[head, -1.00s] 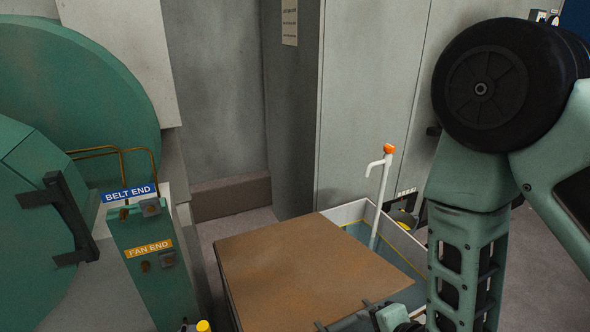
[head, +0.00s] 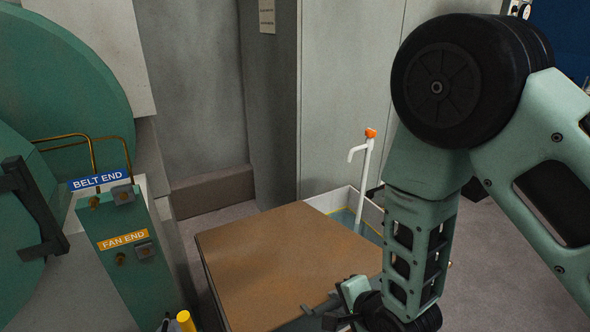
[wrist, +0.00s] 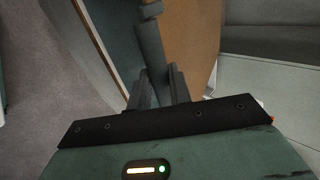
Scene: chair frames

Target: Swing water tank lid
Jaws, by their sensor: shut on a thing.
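The water tank lid (head: 285,255) is a flat brown board lying over the left and near part of the tank. The tank's pale rim (head: 335,199) and blue-green inside show at the back right, beyond the lid's edge. My gripper (head: 325,309) is at the lid's near right edge, low in the head view and partly hidden by my arm. In the wrist view my gripper (wrist: 158,88) is shut on a dark grey bar-like handle (wrist: 150,45), and the lid's brown face (wrist: 195,40) shows just beyond it. The tank's right side is hidden behind my arm.
A white pipe with an orange top (head: 363,175) rises from the tank's open part. A green control post (head: 122,245) with BELT END and FAN END signs stands left, with a yellow-capped item (head: 186,321) near its foot. Grey cabinets (head: 350,90) stand behind; grey floor lies right.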

